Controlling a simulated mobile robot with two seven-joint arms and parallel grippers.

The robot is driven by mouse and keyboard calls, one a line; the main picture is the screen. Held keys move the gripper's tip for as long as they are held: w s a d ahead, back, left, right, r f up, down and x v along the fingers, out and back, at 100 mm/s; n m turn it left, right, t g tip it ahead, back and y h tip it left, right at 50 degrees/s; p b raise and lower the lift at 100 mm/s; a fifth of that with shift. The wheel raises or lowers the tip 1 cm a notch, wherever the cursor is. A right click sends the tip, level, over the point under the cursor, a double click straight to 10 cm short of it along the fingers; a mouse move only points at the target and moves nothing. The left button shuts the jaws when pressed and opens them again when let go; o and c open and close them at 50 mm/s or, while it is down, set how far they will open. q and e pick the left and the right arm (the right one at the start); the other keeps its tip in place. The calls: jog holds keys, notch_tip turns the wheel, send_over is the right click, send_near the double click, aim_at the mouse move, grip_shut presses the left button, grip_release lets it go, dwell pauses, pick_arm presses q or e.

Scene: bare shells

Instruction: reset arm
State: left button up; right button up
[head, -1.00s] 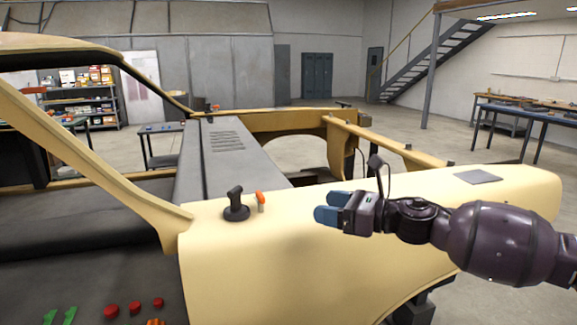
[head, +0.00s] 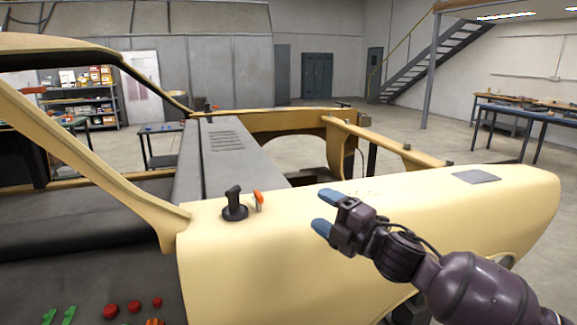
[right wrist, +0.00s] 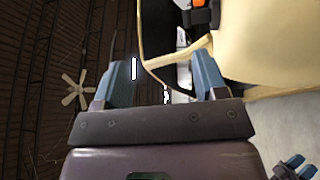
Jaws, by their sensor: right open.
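My right gripper (head: 324,211) is open and empty in the head view, in front of the side of the cream car shell (head: 250,270). Its blue fingertips point left. Its two blue fingers also show apart in the right wrist view (right wrist: 165,82), with nothing between them. The right arm comes in from the lower right. My left gripper is not in the head view.
A black handle-shaped tool (head: 234,205) and a small orange-topped item (head: 258,201) stand on the fender, left of my right gripper. A grey flat pad (head: 476,177) lies on the fender at right. Red pieces (head: 134,306) and green pieces (head: 68,315) lie lower left.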

jog(key=s+d+f+m+t+h, duration=0.1)
jog(key=s+d+f+m+h, duration=0.25)
jog(key=f+m, duration=0.35)
jog(key=s+d+f+m+h, duration=0.35)
jog(key=f+m, duration=0.25)
jog(key=f, duration=0.2)
jog(key=s+d+f+m+t+h, duration=0.1)
jog(key=s+d+f+m+h, duration=0.1)
jog(key=s+d+f+m, duration=0.45)
jog(key=s+d+f+m+g+h, duration=0.2)
jog(key=s+d+f+m, duration=0.1)
jog(key=s+f, duration=0.6)
jog(key=s+d+f+m+g+h, duration=0.2)
jog(key=s+d+f+m+h, duration=0.1)
jog(key=s+f, duration=0.6)
jog(key=shift+s+d+f+g, duration=0.15)
jog(key=shift+s+d+g, duration=0.15)
jog(key=shift+s, duration=0.95)
